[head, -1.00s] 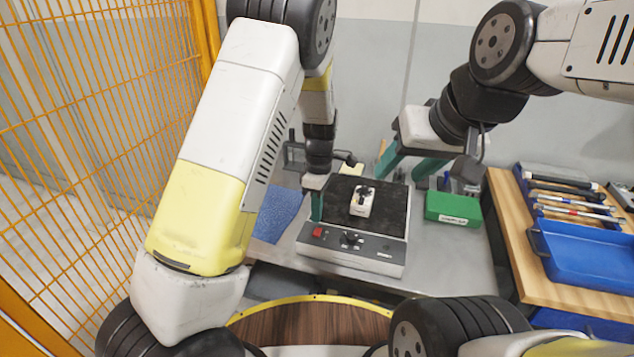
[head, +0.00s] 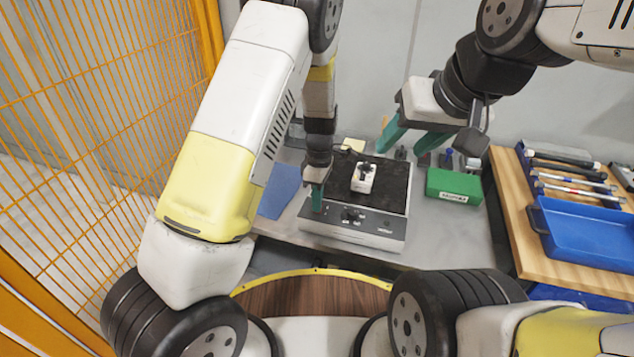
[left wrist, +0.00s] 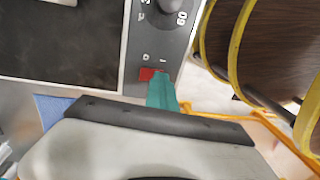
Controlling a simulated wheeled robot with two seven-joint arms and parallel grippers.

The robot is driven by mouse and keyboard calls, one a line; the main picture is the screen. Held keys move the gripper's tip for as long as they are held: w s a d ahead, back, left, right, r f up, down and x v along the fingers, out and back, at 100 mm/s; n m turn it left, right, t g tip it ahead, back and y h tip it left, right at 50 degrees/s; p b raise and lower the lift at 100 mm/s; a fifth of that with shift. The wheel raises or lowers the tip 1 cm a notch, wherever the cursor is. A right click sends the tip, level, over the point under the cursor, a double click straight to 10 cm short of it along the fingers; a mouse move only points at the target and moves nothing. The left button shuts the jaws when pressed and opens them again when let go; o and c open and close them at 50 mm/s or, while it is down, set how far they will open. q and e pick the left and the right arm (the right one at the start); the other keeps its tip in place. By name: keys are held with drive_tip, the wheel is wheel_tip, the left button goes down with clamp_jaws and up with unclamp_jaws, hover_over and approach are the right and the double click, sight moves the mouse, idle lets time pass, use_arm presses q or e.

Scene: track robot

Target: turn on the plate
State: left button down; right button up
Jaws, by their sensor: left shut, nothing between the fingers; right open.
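The plate (head: 393,190) is a grey box with a black top and a front panel with a dark knob (head: 352,215). A small white and black object (head: 362,177) rests on its top. In the left wrist view a red rocker switch (left wrist: 147,74) sits by the marks 0 and I. My left gripper (head: 317,207) is shut, pointing down at the panel's left end, and hides the switch in the head view. Its teal fingertips (left wrist: 161,80) overlap the switch's I end; whether they press it I cannot tell. My right gripper (head: 401,150) is open and empty, behind the plate.
A green box (head: 453,187) stands right of the plate and a blue cloth (head: 280,190) lies left of it. A wooden board (head: 512,225) with a blue tray (head: 585,240) is at the right. An orange mesh fence (head: 90,130) stands at the left.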

use_arm(q)
drive_tip(key=shift+f, duration=0.1)
drive_tip(key=shift+w+d, duration=0.15)
drive_tip(key=shift+w, duration=0.4)
drive_tip(key=shift+w+d, duration=0.1)
drive_tip(key=shift+w, duration=0.1)
drive_tip(key=shift+r, duration=0.2)
